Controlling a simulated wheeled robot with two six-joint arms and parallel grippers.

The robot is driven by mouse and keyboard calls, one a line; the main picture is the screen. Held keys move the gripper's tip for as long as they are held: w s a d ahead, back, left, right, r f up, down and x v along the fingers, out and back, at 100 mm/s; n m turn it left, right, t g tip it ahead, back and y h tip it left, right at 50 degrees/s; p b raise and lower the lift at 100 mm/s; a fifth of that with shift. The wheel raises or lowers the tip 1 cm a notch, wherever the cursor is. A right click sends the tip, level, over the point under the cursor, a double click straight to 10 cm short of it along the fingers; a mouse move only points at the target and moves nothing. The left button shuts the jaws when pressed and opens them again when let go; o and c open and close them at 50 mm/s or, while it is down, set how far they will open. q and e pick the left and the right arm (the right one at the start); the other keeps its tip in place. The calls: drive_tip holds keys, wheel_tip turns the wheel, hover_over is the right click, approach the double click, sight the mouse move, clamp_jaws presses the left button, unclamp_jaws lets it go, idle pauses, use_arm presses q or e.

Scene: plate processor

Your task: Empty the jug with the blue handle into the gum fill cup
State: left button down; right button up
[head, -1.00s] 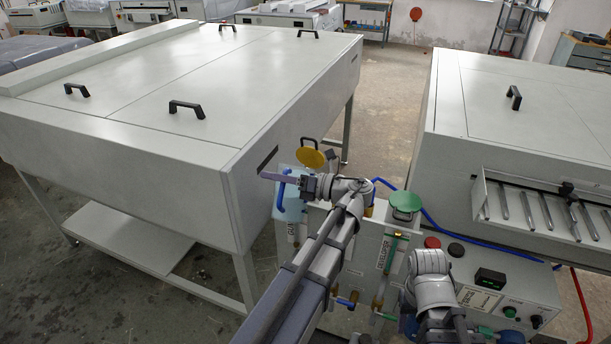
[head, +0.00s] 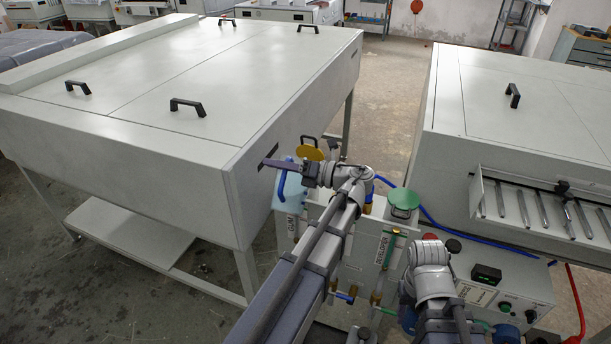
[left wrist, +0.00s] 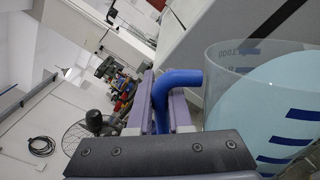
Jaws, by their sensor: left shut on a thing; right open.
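The jug (head: 293,190) hangs at the left end of the grey unit, beside the GUM label, partly hidden by my left arm. My left gripper (head: 282,164) is shut on its blue handle. In the left wrist view the blue handle (left wrist: 168,92) sits between the purple fingers. The clear jug wall (left wrist: 222,85) has blue marks, with pale blue liquid (left wrist: 285,85) inside. The jug looks tilted in that view. A round yellow lid (head: 310,152) shows just behind my gripper. The gum fill cup's opening is hidden. My right arm shows at lower right, its fingertips out of sight.
A green lid (head: 404,199) tops the developer cup right of my left arm. A large pale cabinet (head: 180,160) stands close to the left. Another machine (head: 530,130) with a rack of metal rods is at right. Blue hoses run behind.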

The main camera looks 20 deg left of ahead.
use_arm(q)
drive_tip(key=shift+w+a+r+m+p, duration=0.1)
drive_tip(key=shift+w+r+m+p, duration=0.6)
drive_tip(key=shift+r+p, duration=0.15)
idle(0.4)
drive_tip(key=shift+w+a+r+m+p, duration=0.1)
drive_tip(key=shift+w+r+m+p, duration=0.7)
drive_tip(key=shift+w+r+m, duration=0.1)
idle(0.9)
drive_tip(key=shift+w+a+r+m+p, duration=0.15)
drive_tip(key=shift+w+r+m+p, duration=0.55)
drive_tip(key=shift+w+m, duration=0.25)
idle(0.8)
